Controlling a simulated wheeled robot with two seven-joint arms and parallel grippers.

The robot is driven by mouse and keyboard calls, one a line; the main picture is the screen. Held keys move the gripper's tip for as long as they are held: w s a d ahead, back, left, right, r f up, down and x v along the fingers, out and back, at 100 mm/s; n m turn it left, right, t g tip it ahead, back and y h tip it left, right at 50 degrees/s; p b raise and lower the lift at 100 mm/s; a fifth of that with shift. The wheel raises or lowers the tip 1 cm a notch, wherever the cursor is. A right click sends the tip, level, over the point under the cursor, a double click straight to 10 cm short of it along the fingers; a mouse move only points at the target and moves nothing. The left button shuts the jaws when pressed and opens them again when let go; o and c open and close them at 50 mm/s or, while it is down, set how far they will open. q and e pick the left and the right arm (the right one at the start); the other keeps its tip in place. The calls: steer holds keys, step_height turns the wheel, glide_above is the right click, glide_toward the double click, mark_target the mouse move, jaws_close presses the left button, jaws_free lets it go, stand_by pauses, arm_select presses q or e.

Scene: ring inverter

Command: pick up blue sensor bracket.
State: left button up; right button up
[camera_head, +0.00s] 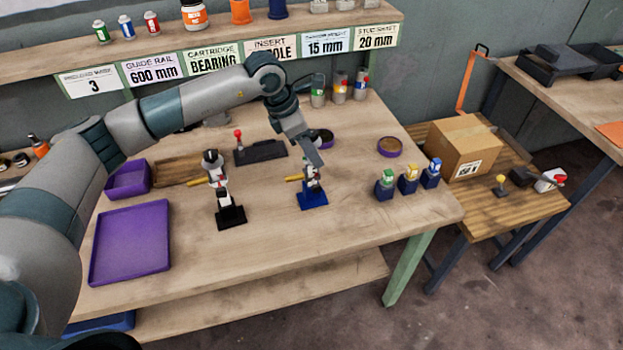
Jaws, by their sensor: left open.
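The blue sensor bracket (313,197) stands upright on the workbench, right of its middle. It has a blue base, a short post and a yellow rod that points left. My left gripper (315,166) reaches down from above, with its jaws open at the bracket's upper part. The gripper covers part of the bracket's top, and I cannot tell whether they touch. The bracket's base rests on the bench. My right gripper is not in view.
A similar black-based bracket (230,212) stands to the left. Small blue-based pieces (385,187) stand to the right. Purple trays (130,240) lie at the left, and a black fixture (261,153) is behind. The bench front is clear.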

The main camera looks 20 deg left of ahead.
mark_target(312, 174)
arm_select(q)
steer(key=shift+p+x, duration=0.45)
steer(key=shift+x, duration=1.45)
steer(key=shift+c, duration=0.7)
jaws_close()
